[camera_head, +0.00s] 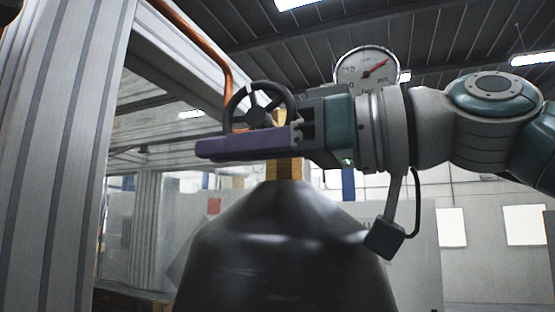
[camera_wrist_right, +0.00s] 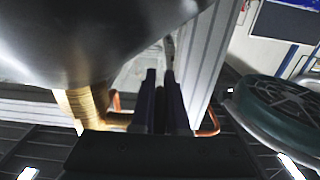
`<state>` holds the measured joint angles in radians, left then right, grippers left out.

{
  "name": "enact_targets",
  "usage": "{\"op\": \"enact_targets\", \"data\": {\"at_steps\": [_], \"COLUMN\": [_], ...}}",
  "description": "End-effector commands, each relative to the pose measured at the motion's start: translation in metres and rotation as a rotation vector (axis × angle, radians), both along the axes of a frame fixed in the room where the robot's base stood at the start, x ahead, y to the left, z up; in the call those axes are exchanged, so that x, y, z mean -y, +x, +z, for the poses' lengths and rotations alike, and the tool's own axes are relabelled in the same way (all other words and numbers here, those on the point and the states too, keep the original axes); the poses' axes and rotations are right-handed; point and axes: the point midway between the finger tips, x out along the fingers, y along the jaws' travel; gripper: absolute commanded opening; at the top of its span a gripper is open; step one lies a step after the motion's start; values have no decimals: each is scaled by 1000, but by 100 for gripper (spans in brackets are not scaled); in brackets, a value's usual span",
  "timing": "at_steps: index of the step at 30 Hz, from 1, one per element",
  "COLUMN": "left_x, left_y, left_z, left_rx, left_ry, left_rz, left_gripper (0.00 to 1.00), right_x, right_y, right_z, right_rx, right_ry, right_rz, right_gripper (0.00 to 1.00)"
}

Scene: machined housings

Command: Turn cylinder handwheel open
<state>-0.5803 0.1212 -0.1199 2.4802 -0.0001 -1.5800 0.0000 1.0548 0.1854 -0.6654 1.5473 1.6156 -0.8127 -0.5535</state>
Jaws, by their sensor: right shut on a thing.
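The dark gas cylinder (camera_head: 285,245) stands upright in the middle of the head view, with a brass valve (camera_head: 284,168) on its neck. The black handwheel (camera_head: 240,98) shows above my right gripper (camera_head: 205,149), whose purple fingers cross in front of its lower part. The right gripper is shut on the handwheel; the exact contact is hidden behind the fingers. In the right wrist view the gripper fingers (camera_wrist_right: 165,98) are close together beside the brass valve (camera_wrist_right: 88,106), and the cylinder (camera_wrist_right: 85,40) fills the upper left. My left gripper is not in view.
A round pressure gauge (camera_head: 366,70) stands above and behind my right wrist. An orange pipe (camera_head: 205,45) runs down behind the handwheel. A grey metal frame post (camera_head: 65,160) stands at the left. Pale walls are in the background.

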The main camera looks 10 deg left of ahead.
Motion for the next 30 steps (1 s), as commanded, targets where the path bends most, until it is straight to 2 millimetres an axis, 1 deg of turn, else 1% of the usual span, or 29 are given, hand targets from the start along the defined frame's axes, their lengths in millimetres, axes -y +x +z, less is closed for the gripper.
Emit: {"op": "enact_targets", "data": {"at_steps": [4, 7, 9, 13, 18, 19, 24, 27, 30], "left_x": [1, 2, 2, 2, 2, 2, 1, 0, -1], "left_y": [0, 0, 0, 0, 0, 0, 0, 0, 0], "left_z": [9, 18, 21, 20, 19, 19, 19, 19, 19], "left_rx": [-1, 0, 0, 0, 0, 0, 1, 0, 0], "left_ry": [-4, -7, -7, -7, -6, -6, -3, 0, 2], "left_rz": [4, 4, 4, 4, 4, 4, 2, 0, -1], "left_gripper": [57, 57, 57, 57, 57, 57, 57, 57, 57], "right_x": [3, 5, 7, 8, 7, 7, 7, 7, 7], "right_y": [0, -1, -1, -1, -1, -2, -2, -2, -2], "right_z": [3, 1, -1, -5, -5, -5, -5, -6, -6], "right_rx": [-11, -30, -40, -47, -46, -46, -46, -46, -46], "right_ry": [-89, -184, -226, -245, -242, -242, -242, -242, -243], "right_rz": [0, 0, 0, -1, 0, 0, 0, 0, 0], "right_gripper": [0, 0, 0, 0, 0, 15, 34, 42, 42]}}
